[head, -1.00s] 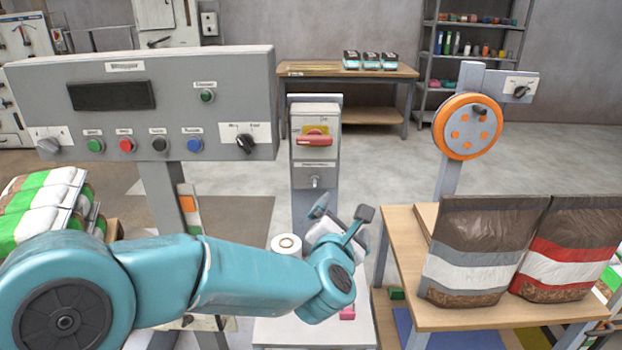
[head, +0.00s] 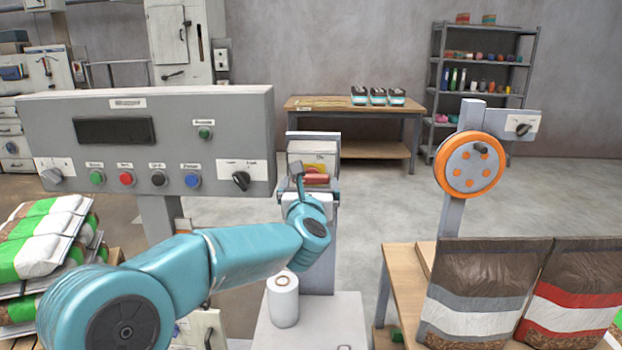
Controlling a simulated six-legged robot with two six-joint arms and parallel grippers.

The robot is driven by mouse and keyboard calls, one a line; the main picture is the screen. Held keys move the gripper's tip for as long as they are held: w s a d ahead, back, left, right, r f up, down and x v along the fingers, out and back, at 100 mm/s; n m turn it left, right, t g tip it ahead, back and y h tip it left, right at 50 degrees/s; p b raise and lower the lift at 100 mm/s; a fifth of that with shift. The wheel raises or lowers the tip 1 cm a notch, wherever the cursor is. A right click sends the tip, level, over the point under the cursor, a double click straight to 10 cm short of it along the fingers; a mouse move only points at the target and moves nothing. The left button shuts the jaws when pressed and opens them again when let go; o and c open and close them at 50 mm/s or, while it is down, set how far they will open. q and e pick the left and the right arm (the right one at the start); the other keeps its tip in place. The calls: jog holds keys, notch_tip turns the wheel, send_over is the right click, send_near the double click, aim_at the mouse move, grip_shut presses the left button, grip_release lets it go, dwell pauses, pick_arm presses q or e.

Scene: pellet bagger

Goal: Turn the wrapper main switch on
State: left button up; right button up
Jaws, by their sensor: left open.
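The main switch is a red handle (head: 316,179) on a yellow plate, on the front of a grey switch box (head: 313,148) on a post. The handle looks horizontal, and its lower part is hidden by my gripper. My left gripper (head: 315,181) is open in front of the box, with one finger to the left of the handle and the other near its right end. I cannot tell whether the fingers touch the handle. My right gripper is not in view.
A grey control panel (head: 230,107) with buttons and knobs stands close on the left. A white roll (head: 283,305) sits below on a white surface (head: 338,312). A wooden table (head: 396,262) with filled bags and an orange wheel (head: 470,165) stand on the right.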

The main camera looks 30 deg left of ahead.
pick_arm(q)
jog(key=shift+x, duration=0.9)
jog(key=c, duration=0.8)
jog(key=shift+m, duration=0.3)
jog(key=shift+m+b, duration=0.45)
jog(key=shift+m, duration=0.45)
jog(key=m, duration=0.3)
jog(key=shift+m, duration=0.3)
jog(key=m, duration=0.5)
jog(key=shift+w+d+m, duration=0.1)
jog(key=shift+m, duration=0.2)
jog(key=m+p, duration=0.2)
jog(key=m, duration=0.4)
jog(key=shift+f+m, duration=0.1)
jog(key=shift+m, duration=0.2)
